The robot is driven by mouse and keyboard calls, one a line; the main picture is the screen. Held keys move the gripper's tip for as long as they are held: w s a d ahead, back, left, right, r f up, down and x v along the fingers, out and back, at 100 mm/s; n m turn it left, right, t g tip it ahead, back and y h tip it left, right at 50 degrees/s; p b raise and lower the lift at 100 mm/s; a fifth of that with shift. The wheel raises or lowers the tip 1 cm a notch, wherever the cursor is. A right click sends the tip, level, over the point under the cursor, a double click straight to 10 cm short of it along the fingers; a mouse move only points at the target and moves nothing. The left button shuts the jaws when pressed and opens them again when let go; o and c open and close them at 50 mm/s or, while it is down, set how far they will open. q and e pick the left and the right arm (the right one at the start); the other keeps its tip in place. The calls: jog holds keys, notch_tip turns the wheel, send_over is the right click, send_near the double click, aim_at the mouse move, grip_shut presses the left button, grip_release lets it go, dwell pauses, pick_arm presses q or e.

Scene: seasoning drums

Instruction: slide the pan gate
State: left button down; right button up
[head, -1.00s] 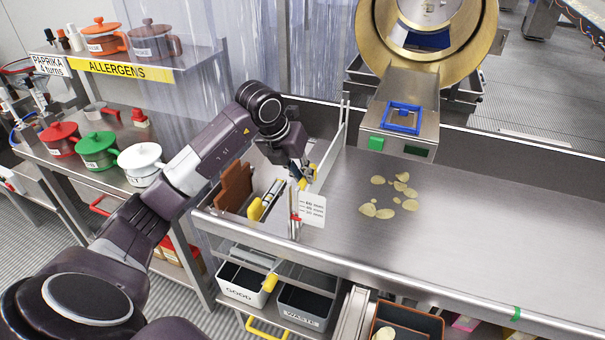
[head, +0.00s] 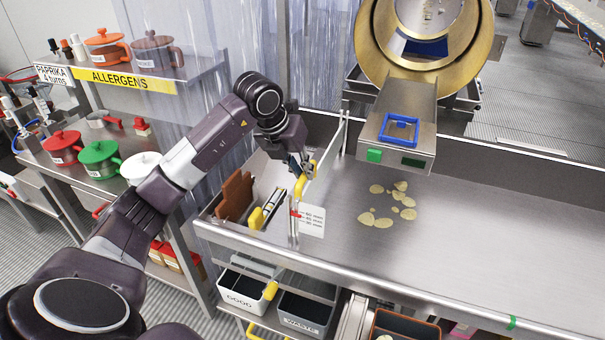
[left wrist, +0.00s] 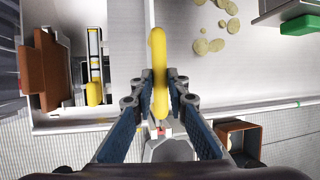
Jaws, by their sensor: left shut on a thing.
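The pan gate (head: 335,150) is an upright metal plate across the pan, between the left compartment and the open tray floor. Its yellow handle (head: 302,184) also shows in the left wrist view (left wrist: 157,45), running between the fingers. My left gripper (head: 300,168) is shut on the handle; it also shows in the left wrist view (left wrist: 160,88), one finger on each side. The fingers hide part of the handle. A white scale card (head: 312,221) stands by the gate's near end. My right gripper is not in view.
Several chips (head: 380,219) lie on the steel pan (head: 480,240) right of the gate. A metal chute (head: 400,125) with a green button overhangs the back. A brown piece (head: 236,196) and a yellow-ended tool (head: 266,208) lie left. GOOD (head: 243,299) and WASTE (head: 303,322) bins sit below.

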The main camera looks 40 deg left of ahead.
pick_arm(q)
jog(key=c, duration=1.9)
grip_release()
jog(key=shift+f, duration=0.2)
jog(key=v, duration=1.2)
